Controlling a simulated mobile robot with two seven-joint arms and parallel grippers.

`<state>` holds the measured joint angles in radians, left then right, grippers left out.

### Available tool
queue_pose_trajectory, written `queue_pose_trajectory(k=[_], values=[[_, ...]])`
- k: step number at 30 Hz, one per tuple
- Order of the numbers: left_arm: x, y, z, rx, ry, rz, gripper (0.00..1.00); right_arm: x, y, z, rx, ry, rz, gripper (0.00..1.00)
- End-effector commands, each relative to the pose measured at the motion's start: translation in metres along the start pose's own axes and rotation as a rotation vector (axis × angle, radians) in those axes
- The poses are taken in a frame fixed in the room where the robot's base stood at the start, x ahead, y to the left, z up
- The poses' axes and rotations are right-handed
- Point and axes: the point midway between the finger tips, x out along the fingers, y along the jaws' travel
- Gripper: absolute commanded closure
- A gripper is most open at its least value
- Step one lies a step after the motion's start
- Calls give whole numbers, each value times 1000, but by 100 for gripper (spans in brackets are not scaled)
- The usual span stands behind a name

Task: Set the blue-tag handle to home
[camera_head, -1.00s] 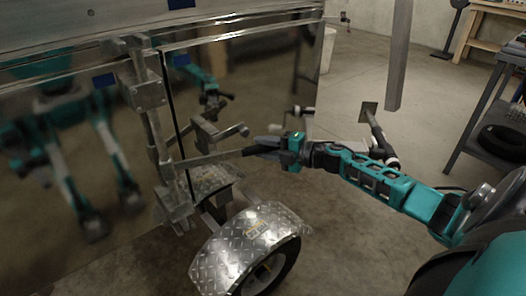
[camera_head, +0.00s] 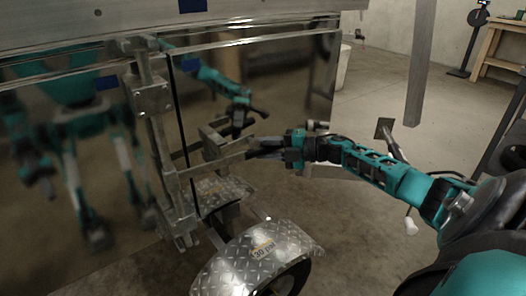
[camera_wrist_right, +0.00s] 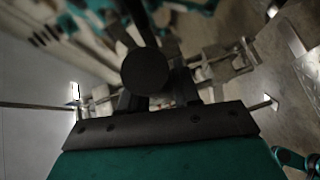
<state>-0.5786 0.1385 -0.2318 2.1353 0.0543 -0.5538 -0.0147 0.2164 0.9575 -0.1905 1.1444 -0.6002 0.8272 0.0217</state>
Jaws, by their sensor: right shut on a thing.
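The handle (camera_head: 215,163) is a flat metal bar. It runs out to the right from an upright lock rod (camera_head: 157,135) on the shiny trailer door. My right gripper (camera_head: 256,152) is shut on the free end of the handle, which stands out from the door. In the right wrist view its dark fingers hide most of the grip. My left gripper shows only as a reflection in the door.
A diamond-plate fender (camera_head: 258,255) over a wheel lies below my right gripper. A metal bracket (camera_head: 222,138) stands behind the handle. A grey post (camera_head: 421,60) and a wooden bench (camera_head: 498,50) are at the right. Concrete floor between them is open.

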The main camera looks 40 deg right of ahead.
Motion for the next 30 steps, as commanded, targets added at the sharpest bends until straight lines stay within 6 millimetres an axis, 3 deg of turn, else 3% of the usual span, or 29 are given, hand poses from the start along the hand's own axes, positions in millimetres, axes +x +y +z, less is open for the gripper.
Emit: queue_pose_trajectory(k=[10, 11, 17, 25, 30], values=[[0, 0, 1, 1, -3, 0, 100, 1, -1, -2, 2, 7, -1, 100], [0, 0, 1, 1, -3, 0, 100, 1, -1, -2, 2, 7, 0, 66], [1, -1, 2, 1, -5, -3, 100, 1, -1, -1, 2, 5, -1, 47], [1, -3, 2, 2, -5, -5, 100, -1, -1, 0, 1, 2, -1, 47], [-2, -3, -2, 3, -3, -6, 100, -16, 0, 0, 3, 0, -4, 47]])
